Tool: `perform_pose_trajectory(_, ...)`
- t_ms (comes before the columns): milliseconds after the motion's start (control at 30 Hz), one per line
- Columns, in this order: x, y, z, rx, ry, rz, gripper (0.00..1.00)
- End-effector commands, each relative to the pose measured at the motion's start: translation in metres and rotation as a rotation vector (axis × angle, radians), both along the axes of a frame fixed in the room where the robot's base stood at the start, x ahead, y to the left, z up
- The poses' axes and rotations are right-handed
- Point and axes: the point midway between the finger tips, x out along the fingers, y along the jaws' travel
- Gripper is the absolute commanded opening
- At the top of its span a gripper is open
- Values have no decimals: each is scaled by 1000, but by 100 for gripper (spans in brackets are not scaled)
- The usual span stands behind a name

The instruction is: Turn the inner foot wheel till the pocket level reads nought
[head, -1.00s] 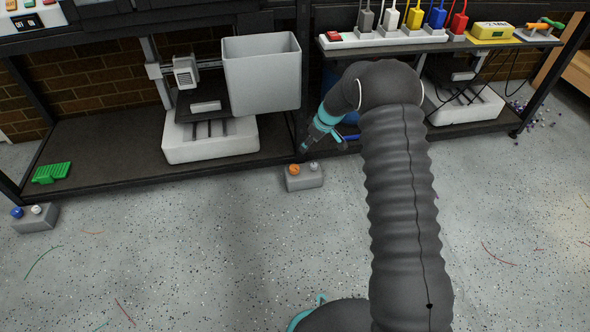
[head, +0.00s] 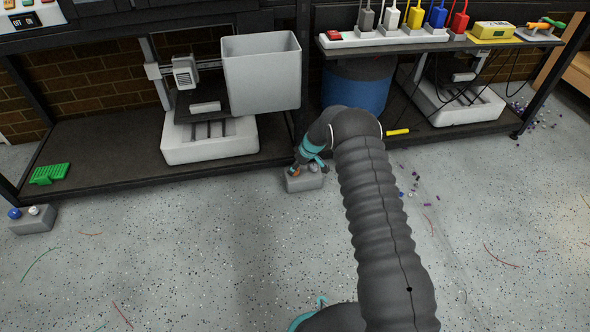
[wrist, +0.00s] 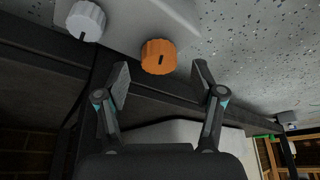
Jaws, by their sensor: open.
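A grey block (head: 305,181) stands on the floor at the front of the shelf, with an orange wheel (wrist: 158,56) and a white wheel (wrist: 86,21) on it. Each wheel has a dark mark. My gripper (wrist: 160,72) is open, its fingertips pointing at the orange wheel, which lies just beyond and between them; I cannot tell whether they touch it. In the head view my gripper (head: 296,168) partly hides the orange wheel. A second grey block (head: 34,222) at far left carries a blue wheel (head: 14,213) and a white one. I cannot make out a pocket level reading.
A printer (head: 210,142) and a grey bin (head: 262,75) stand at the low shelf (head: 110,165), with a green object (head: 50,174) at left. A blue drum (head: 355,90) is behind my arm. A yellow box (head: 493,30) sits above. Open floor lies in front, with scattered filament bits.

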Motion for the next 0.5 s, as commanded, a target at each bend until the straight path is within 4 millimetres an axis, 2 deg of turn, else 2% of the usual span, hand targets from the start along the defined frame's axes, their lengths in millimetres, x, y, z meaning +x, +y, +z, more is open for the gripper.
perform_pose_trajectory(33,2,2,-7,0,0,0,68)
perform_pose_trajectory(200,5,6,-19,0,-1,0,68)
perform_pose_trajectory(500,5,7,-22,0,0,-1,68)
